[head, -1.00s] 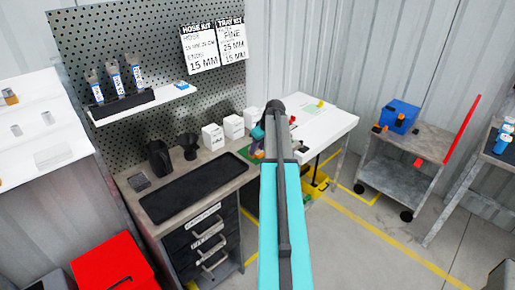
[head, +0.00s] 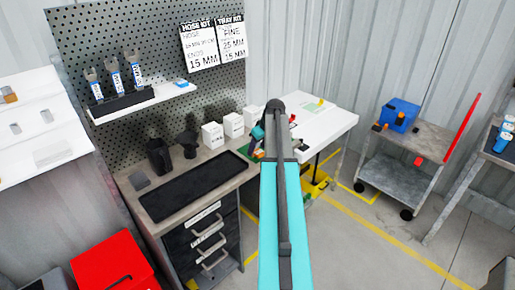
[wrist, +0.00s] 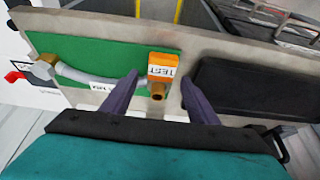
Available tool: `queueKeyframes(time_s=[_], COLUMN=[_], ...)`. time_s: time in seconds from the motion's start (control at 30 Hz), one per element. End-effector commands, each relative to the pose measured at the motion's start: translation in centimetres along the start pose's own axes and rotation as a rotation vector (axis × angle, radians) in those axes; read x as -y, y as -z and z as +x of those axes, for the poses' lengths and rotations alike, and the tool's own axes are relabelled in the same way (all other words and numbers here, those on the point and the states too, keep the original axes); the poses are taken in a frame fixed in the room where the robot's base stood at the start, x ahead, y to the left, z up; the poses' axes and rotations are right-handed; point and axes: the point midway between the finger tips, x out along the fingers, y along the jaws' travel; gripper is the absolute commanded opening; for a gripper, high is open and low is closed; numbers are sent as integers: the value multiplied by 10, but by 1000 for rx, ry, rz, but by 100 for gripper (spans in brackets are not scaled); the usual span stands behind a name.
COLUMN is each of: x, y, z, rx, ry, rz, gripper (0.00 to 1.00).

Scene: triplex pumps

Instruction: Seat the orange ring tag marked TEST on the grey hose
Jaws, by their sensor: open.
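In the wrist view the orange ring tag (wrist: 163,62), with a white TEST label, stands at the right end of the grey hose (wrist: 95,79). The hose lies on a green mat (wrist: 120,52), with a brass fitting at its left end and a brass-coloured end just below the tag. My gripper (wrist: 160,77) is open, its two dark fingers on either side of the tag and apart from it. The left finger hides part of the hose near the tag. I cannot tell how far the ring sits around the hose. In the head view my arm hides most of this spot.
A black tray (head: 193,186) lies on the bench beside the mat. White boxes (head: 213,135) and dark cups stand behind it. A white table (head: 325,125) adjoins on the right.

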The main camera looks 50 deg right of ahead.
Motion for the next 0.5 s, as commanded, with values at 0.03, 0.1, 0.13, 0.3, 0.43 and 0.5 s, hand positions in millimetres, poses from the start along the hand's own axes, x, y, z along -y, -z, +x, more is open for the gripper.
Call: queueKeyframes(time_s=[0.03,0.1,0.13,0.3,0.43,0.5], x=[0,0,0,0,0,0], y=[0,0,0,-1,-1,-1], z=[-2,-5,-7,-22,-37,-45], rx=[0,-1,-1,-2,-2,-2], ry=[-1,-1,-1,-2,-2,-2], rz=[0,0,0,0,1,1], gripper=[54,54,54,54,54,54])
